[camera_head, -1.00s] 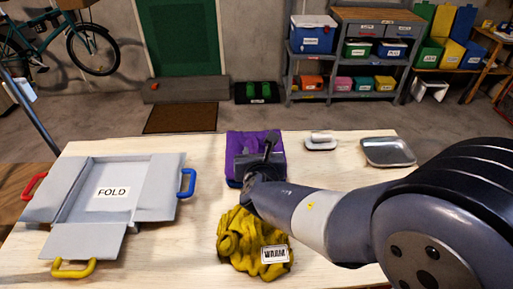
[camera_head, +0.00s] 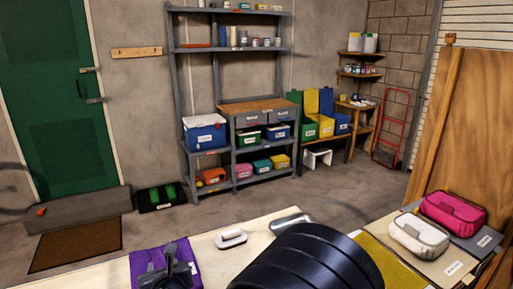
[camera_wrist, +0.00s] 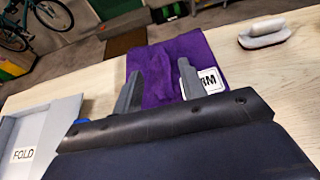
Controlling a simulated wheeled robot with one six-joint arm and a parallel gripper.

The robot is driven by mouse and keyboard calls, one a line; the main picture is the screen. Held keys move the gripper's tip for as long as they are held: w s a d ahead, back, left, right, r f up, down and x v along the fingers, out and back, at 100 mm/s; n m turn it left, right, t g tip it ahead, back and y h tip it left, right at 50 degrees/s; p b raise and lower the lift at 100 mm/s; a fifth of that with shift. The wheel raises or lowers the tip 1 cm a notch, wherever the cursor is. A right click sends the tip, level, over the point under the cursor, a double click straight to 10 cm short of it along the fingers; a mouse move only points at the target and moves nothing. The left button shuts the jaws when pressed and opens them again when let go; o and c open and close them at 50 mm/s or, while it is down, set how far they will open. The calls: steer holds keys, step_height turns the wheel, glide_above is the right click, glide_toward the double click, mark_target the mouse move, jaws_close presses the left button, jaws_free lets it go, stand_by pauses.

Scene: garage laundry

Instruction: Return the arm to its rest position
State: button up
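My gripper (camera_wrist: 159,72) shows in the wrist view with its two grey fingers apart and nothing held between them. A folded purple cloth (camera_wrist: 205,48) lies on the pale table beyond and under the fingers. A white label on it, partly hidden by the right finger, reads "RM". In the head view my gripper (camera_head: 172,268) is at the bottom edge over the purple cloth (camera_head: 143,264), and my dark arm covers the bottom middle. I cannot tell whether the fingers touch the cloth.
Pink (camera_head: 452,212) and cream (camera_head: 419,233) pouches lie at the right by a wooden panel (camera_head: 450,120). The grey folding board (camera_wrist: 30,135) is left of my gripper. Shelves (camera_head: 230,50) stand behind.

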mark_target(163, 264)
steer(key=x, duration=0.7)
steer(key=shift+f, duration=0.4)
steer(key=shift+f+b, duration=0.15)
steer(key=shift+b, duration=0.15)
